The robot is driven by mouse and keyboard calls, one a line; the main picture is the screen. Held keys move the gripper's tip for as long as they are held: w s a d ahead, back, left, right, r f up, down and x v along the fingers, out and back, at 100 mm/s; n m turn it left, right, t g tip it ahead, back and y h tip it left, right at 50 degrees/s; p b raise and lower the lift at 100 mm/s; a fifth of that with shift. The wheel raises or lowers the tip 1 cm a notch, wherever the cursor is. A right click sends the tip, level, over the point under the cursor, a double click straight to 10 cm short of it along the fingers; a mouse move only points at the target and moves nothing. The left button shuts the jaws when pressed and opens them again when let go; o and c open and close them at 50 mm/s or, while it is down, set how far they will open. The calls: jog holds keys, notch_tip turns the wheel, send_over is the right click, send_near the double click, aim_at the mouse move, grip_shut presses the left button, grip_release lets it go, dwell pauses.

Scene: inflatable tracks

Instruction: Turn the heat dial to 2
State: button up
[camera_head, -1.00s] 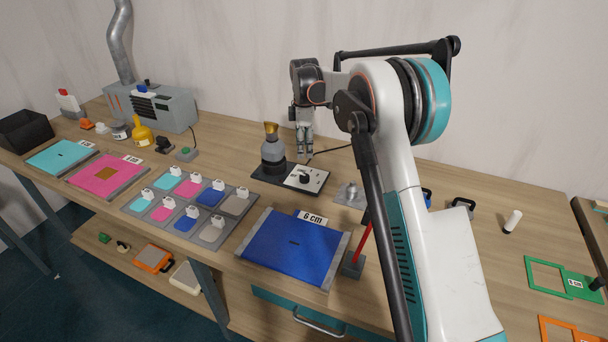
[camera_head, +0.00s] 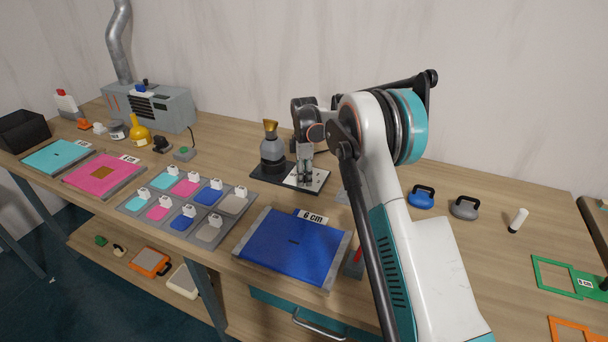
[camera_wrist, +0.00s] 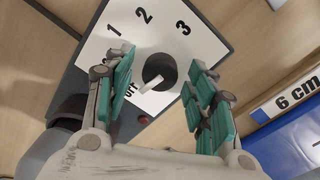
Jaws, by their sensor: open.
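The heat dial (camera_wrist: 158,70) is a dark round knob with a white pointer, on a white plate (camera_wrist: 205,48) marked off, 1, 2 and 3. In the wrist view the pointer aims toward the "off" mark. My gripper (camera_wrist: 165,85) is open, its teal-padded fingers on either side of the dial, with gaps to it. In the head view my gripper (camera_head: 305,180) is over the plate and hides the dial. The heater's dark base (camera_head: 266,173) carries a grey bottle-like body (camera_head: 272,150) with a gold top, left of my gripper.
A blue mat (camera_head: 290,250) labelled 6 cm lies in front of the heater. A tray (camera_head: 130,204) of coloured tagged pieces is to the left. Blue (camera_head: 421,197) and grey (camera_head: 465,208) handled weights stand right of my arm. The table between them and the white cylinder (camera_head: 517,220) is clear.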

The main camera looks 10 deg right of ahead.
jog(key=shift+c, duration=0.6)
jog(key=c, duration=0.9)
jog(key=shift+c, duration=0.2)
jog(key=shift+m, duration=0.3)
jog(key=m+p, duration=0.1)
jog(key=m, duration=0.3)
jog(key=m+p, duration=0.1)
jog(key=m, duration=0.4)
jog(key=shift+w+m+h, duration=0.1)
jog(key=shift+m+h, duration=0.2)
jog(key=shift+m, duration=0.1)
jog(key=m+p, duration=0.1)
jog(key=m, duration=0.6)
jog(key=shift+g, duration=0.3)
jog(key=m, duration=0.6)
jog(key=shift+w, duration=0.1)
jog(key=shift+m, duration=0.3)
